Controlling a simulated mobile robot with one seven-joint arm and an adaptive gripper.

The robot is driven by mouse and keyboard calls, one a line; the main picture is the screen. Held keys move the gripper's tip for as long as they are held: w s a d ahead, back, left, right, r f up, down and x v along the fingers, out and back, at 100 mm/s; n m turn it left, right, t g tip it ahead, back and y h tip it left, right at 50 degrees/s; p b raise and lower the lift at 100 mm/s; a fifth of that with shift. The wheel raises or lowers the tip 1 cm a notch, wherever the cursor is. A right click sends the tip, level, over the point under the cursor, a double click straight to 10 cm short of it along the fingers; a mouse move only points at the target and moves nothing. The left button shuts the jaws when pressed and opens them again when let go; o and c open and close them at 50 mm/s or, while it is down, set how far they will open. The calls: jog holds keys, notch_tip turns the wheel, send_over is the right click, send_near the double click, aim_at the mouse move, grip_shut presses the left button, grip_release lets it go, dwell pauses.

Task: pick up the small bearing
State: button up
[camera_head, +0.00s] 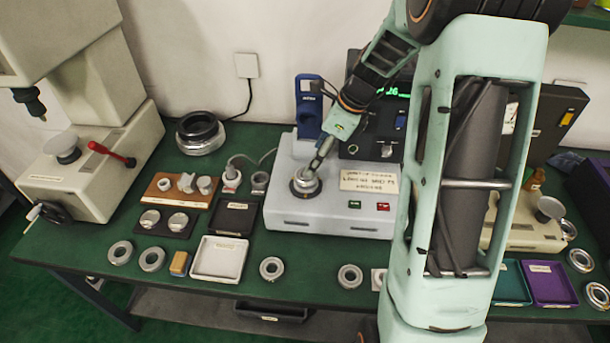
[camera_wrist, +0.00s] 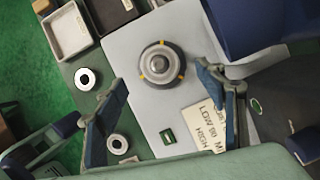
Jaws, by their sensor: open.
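Several bearing rings of similar look lie on the green bench, and I cannot tell for sure which is the small bearing. A round metal piece (camera_head: 305,181) sits on the spindle of the light grey tester; the wrist view shows it from above with a knob in its middle and orange marks (camera_wrist: 160,64). My gripper (camera_head: 322,154) is just above the tester at this spindle. In the wrist view its two fingers (camera_wrist: 163,80) stand wide apart, with nothing between them but the view down to the tester. Loose rings (camera_head: 271,268) (camera_head: 350,276) lie at the bench front.
The grey tester (camera_head: 290,215) carries a label card (camera_head: 369,181) and buttons. A white tray (camera_head: 219,258) and a black tray (camera_head: 233,218) stand left of it. A blue holder (camera_head: 309,108) rises behind it. A press (camera_head: 95,165) stands at the left; purple (camera_head: 549,283) and teal trays lie right.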

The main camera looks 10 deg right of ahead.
aim_at(304, 182)
jog(key=shift+s+p+x, duration=0.2)
jog(key=shift+p+x, duration=0.15)
jog(key=shift+x, duration=2.7)
jog(key=shift+d, duration=0.2)
jog(key=shift+c, duration=0.4)
jog(key=c, duration=1.3)
jog(key=shift+c, duration=0.2)
